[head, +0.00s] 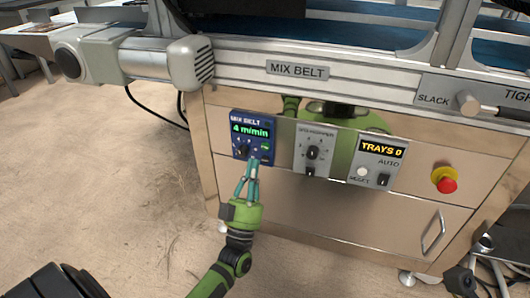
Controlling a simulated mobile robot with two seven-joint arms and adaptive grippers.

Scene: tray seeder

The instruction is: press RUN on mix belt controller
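The mix belt controller (240,124) is a small blue box on the steel front panel, under the MIX BELT label. Its lit green display reads 4 m/min. Below the display are a dark knob (241,151) and a small green button (265,147) at the right; I cannot read the button's lettering. My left gripper (254,161) points up at the controller's lower edge, with its fingertips close together and nothing between them. The tips are just below the green button; I cannot tell whether they touch the box. My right gripper is out of view.
To the right are a grey knob box (313,147), a TRAYS 0 counter box (377,160) with a switch, and a red stop button (444,180) on yellow. A belt motor (140,58) juts out at upper left. The floor at left is open.

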